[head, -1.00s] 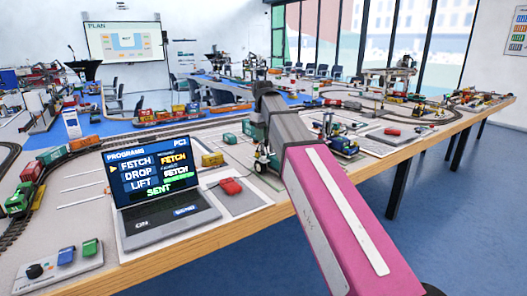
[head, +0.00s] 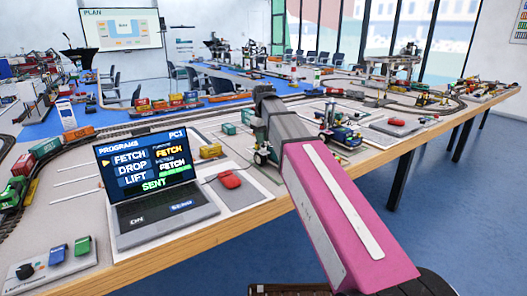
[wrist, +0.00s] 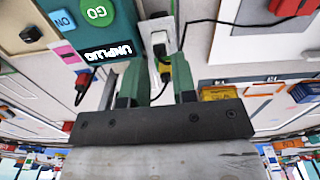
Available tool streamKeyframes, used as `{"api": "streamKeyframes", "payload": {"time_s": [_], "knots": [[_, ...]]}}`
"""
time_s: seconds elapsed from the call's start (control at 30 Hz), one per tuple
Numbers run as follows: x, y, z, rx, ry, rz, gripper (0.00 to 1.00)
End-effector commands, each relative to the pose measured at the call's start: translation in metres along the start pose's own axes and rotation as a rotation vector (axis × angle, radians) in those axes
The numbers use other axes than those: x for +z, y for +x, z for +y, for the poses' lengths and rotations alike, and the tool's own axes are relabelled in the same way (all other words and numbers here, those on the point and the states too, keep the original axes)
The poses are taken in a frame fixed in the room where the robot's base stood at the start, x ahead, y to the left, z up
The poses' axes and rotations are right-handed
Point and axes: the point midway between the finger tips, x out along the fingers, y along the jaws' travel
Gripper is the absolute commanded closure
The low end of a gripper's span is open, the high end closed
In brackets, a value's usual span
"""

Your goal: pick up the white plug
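In the wrist view a white plug (wrist: 160,40) sits in a narrow pale socket strip, with a dark cable running from it. It lies just beyond the tips of my gripper (wrist: 157,72). The two green fingers stand apart, one on each side of the strip, with nothing gripped. A small black and yellow piece (wrist: 167,72) shows between the fingers. In the head view my arm hides the plug, and the fingers cannot be made out clearly.
A teal box marked UNPLUG (wrist: 100,35) is left of the fingers in the wrist view. A yellow block (wrist: 218,93) is close on the right. The head view shows a laptop (head: 150,185), a red device (head: 229,179) and train tracks on the table.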

Motion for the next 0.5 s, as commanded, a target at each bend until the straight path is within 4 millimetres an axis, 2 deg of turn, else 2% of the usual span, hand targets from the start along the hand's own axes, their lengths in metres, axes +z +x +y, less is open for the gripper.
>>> {"api": "streamKeyframes", "payload": {"time_s": [0.3,0.5], "knots": [[0.002,0.038,0.000,0.000,0.000,-0.001,0.74],[0.001,0.042,0.000,0.000,0.000,0.000,0.74]]}}
